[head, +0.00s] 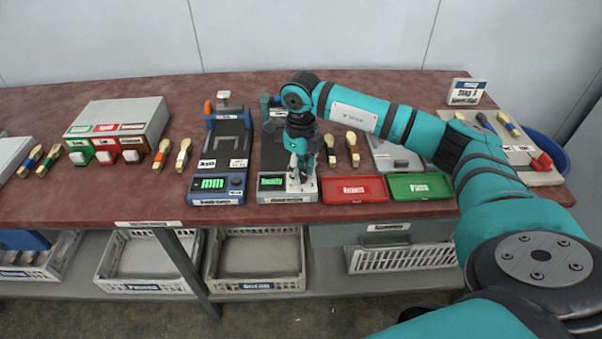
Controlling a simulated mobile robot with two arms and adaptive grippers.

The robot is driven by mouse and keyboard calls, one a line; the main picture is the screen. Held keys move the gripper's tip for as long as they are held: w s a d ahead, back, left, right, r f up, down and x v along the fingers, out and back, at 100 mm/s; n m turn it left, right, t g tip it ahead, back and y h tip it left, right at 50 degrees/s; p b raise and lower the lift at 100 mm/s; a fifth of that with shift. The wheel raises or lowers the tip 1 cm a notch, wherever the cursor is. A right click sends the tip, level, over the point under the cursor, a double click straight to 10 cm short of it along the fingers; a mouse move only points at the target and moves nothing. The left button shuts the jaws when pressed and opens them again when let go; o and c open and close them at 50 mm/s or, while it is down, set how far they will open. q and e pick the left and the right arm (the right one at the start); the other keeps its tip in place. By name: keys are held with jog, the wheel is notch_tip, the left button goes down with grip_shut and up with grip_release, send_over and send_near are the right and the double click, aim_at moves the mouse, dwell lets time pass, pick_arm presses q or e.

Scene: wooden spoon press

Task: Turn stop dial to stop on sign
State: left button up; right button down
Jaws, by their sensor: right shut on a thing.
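A grey press (273,159) stands at the middle of the table. Its front panel has a small green lit display (270,182) at the left. My right gripper (299,181) points down at the right part of this panel. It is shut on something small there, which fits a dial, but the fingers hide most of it. The dial's marks and its pointing direction cannot be read. My left gripper is not in view. A sign (466,92) stands at the back right of the table, its text only partly legible.
A blue press (231,140) stands just left of the grey one. A red tray (353,190) and a green tray (421,187) lie to the right. Wooden spoons (352,149) lie nearby. Crates (255,285) sit on the lower shelf.

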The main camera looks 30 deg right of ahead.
aim_at(301, 172)
jog(key=n+b, duration=0.1)
jog(key=n, duration=0.3)
jog(key=shift+d, duration=0.1)
jog(key=shift+r+b, duration=0.1)
jog(key=shift+b, duration=0.2)
dwell(0.4)
jog(key=c, duration=1)
grip_release()
notch_tip(301, 172, up, 12)
jog(key=shift+f, duration=0.1)
